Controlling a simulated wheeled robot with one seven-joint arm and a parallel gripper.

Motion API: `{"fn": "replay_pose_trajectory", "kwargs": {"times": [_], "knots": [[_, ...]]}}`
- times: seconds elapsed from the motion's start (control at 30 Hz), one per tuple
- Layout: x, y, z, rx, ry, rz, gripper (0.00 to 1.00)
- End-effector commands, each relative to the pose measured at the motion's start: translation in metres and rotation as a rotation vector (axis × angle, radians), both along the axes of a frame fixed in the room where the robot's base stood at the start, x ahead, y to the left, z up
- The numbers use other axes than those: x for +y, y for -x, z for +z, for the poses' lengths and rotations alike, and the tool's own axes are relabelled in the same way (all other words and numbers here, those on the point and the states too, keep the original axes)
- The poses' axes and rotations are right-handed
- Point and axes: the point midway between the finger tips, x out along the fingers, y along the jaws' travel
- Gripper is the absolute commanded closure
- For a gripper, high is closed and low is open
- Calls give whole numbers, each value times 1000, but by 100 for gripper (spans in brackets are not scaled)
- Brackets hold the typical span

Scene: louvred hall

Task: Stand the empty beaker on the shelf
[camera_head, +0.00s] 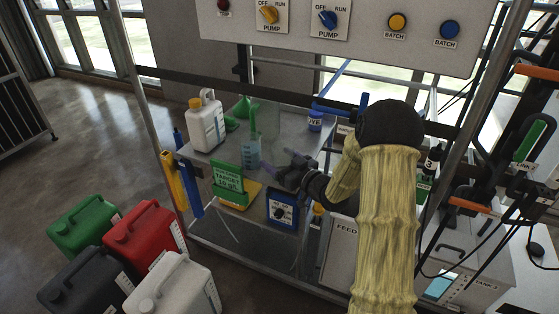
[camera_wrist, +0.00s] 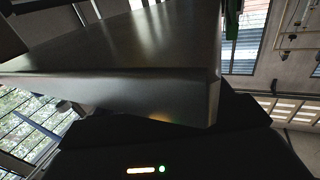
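A clear bluish beaker (camera_head: 251,156) stands upright on the grey metal shelf (camera_head: 215,146) in the head view, behind the green target sign (camera_head: 227,179). A green upright piece rises at its top; I cannot tell whether it is in the beaker or behind it. My gripper (camera_head: 279,162) is just right of the beaker, pointing left, with its fingers apart and nothing visible between them. In the wrist view a dark metal panel edge (camera_wrist: 160,85) fills the middle; the beaker and fingertips do not show there.
A white jug (camera_head: 206,122) with an orange cap, a green funnel (camera_head: 243,107) and a blue-lidded jar (camera_head: 315,121) stand on the shelf. A blue box with a dial (camera_head: 282,211) is at the front. Several jerrycans (camera_head: 150,235) stand on the floor at left.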

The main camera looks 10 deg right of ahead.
Motion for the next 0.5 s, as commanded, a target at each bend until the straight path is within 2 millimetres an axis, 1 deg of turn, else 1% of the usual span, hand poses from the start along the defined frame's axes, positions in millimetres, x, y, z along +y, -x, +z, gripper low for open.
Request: {"fn": "replay_pose_trajectory", "kwargs": {"times": [0.2,0.27,0.37,0.5], "knots": [[0,0,4,0,0,0,23],[-3,4,2,1,1,-1,23],[-10,15,2,1,1,-2,23],[-24,37,2,2,0,-3,23]]}}
